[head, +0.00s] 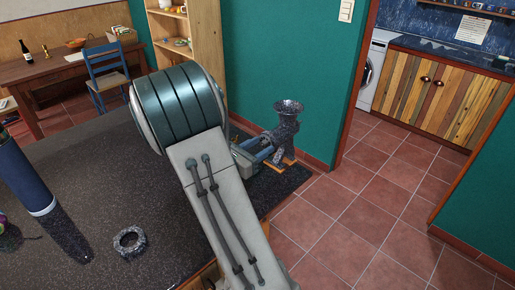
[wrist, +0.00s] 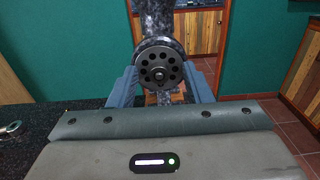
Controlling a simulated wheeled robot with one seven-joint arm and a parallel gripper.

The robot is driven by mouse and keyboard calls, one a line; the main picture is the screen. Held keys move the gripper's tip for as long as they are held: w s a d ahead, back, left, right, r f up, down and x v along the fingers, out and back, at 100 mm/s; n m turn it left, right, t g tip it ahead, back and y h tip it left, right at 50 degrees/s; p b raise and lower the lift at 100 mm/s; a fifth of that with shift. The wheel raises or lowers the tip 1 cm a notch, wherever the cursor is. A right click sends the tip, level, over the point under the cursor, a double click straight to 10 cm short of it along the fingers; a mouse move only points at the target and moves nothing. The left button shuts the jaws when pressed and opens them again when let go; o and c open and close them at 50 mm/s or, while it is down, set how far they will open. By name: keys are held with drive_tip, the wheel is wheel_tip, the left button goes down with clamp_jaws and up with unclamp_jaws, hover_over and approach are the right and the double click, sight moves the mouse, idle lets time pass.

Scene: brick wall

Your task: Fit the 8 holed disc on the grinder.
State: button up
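The grinder (head: 286,122), dark speckled with a flared top, stands at the far right end of the counter. Its body also shows in the wrist view (wrist: 165,17), behind the disc. The dark round disc (wrist: 160,67), with a ring of several holes and a central hub, faces the wrist camera in front of the grinder's mouth. My gripper (wrist: 161,71) has its two blue fingers at the disc's left and right edges and appears shut on it. Whether the disc touches the grinder cannot be told. In the head view my arm hides the disc.
A speckled ring (head: 130,241) lies on the dark counter (head: 85,180), near the front. A dark blue cylinder (head: 24,175) stands at the counter's left. A wooden shelf (head: 205,35) and a blue chair (head: 107,72) are behind. Tiled floor is open at the right.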

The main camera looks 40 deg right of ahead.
drive_tip(key=shift+a, duration=0.1)
drive_tip(key=shift+c, duration=0.6)
drive_tip(key=shift+a, duration=0.45)
drive_tip(key=a, duration=0.5)
drive_tip(key=shift+s+p, duration=0.35)
drive_tip(key=shift+s, duration=0.05)
drive_tip(key=s+a+m+g+y, duration=0.45)
drive_tip(key=s+m+y, duration=0.35)
drive_tip(key=s+m, duration=0.35)
drive_tip(key=s+a+r+m+t+y, duration=0.2)
drive_tip(key=a+m+y, duration=0.2)
drive_tip(key=a, duration=0.3)
drive_tip(key=s+a+r+m+t+y, duration=0.2)
drive_tip(key=a+m+t+y, duration=0.1)
drive_tip(key=a, duration=0.4)
drive_tip(key=m+y, duration=0.1)
drive_tip(key=y, duration=0.1)
drive_tip(key=shift+s+a+y, duration=0.2)
drive_tip(key=shift+a+y, duration=0.2)
